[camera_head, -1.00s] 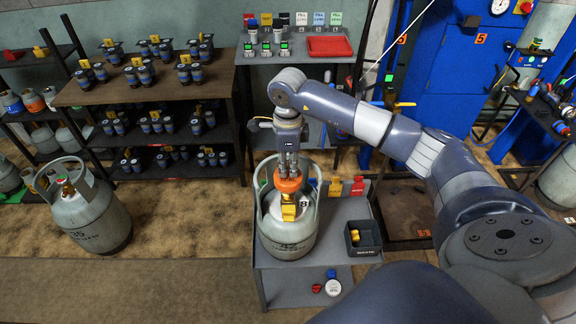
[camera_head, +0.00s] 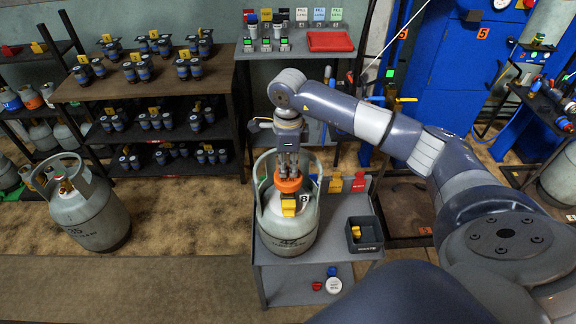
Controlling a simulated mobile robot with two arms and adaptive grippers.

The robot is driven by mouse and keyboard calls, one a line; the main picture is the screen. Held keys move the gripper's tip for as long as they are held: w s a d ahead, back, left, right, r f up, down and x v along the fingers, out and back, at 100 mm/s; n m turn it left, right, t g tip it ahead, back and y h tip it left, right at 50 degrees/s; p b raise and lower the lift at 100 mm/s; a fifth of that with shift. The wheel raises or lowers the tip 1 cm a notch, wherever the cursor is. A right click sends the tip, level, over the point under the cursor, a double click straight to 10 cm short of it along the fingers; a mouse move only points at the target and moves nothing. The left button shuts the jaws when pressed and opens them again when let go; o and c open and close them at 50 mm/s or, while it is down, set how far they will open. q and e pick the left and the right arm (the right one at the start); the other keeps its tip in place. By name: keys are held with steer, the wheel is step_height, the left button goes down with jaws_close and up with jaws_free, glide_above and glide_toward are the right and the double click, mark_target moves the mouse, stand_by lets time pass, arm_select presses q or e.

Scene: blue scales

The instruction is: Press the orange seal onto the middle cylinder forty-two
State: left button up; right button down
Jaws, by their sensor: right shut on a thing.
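The middle cylinder (camera_head: 290,240) is a grey gas bottle with a dark number and tall side handles. It stands upright on a low grey stand, and its number is too small to read surely. The orange seal (camera_head: 289,185) is a round orange piece at the cylinder's top, between the handles. My right gripper (camera_head: 288,174) points straight down, with its fingers shut on the seal. A yellow tag (camera_head: 289,207) shows just below the seal. The fingers hide the valve, so I cannot tell how firmly the seal sits on it. My left gripper is not in view.
The grey stand (camera_head: 275,270) also holds a black bin (camera_head: 373,245) with a yellow piece inside. Yellow and red tags (camera_head: 347,183) stand at its back. Another grey cylinder (camera_head: 92,212) stands on the floor at left. Shelves (camera_head: 160,92) fill the back left.

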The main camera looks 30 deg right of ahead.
steer(key=c, duration=1.7)
jaws_free()
